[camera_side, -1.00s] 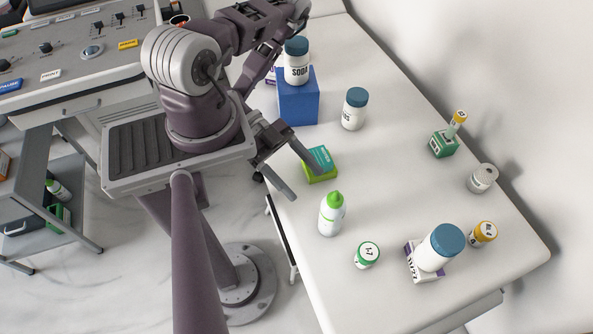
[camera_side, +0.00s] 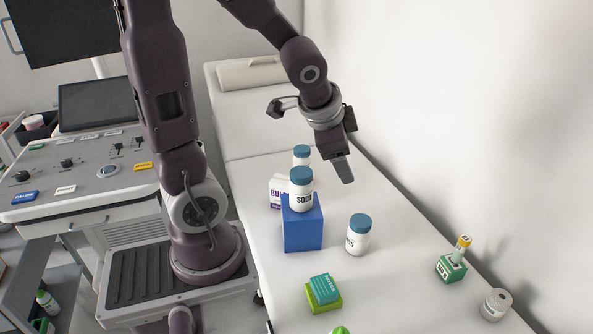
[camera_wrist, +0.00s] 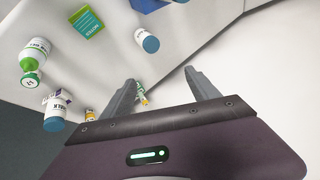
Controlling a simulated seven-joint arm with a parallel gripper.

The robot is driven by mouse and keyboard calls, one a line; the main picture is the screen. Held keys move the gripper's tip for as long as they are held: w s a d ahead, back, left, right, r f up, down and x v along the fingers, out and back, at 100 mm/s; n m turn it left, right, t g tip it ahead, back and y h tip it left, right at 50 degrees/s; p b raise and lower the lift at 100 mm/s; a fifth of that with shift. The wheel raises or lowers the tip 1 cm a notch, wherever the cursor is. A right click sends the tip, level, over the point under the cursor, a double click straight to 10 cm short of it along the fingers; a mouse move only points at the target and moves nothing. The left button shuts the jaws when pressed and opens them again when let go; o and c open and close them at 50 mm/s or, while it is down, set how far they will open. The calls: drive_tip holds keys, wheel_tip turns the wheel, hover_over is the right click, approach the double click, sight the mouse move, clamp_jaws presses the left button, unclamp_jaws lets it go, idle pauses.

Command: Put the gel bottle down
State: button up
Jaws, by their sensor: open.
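The gel bottle is probably the white bottle with a green cap, though I cannot read its label. In the side view only its green cap (camera_side: 340,330) shows at the bottom edge. In the wrist view a white bottle with green parts (camera_wrist: 36,50), seemingly the same one, stands at the left. My gripper (camera_side: 343,172) is raised above the far part of the couch, to the right of the SODA bottle (camera_side: 301,190). In the wrist view my gripper (camera_wrist: 160,76) has its fingers spread, with nothing between them. It is well apart from the green-capped bottle.
The SODA bottle stands on a blue block (camera_side: 303,232). A wall borders the right side.

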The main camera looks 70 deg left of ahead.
drive_tip(key=s+d+r+n+h, duration=0.1)
drive_tip(key=s+d+r+n, duration=0.1)
drive_tip(key=s+d, duration=0.4)
drive_tip(key=s+d+r+n+h, duration=0.2)
drive_tip(key=s+d+r, duration=0.3)
drive_tip(key=s, duration=0.3)
drive_tip(key=shift+d, duration=0.5)
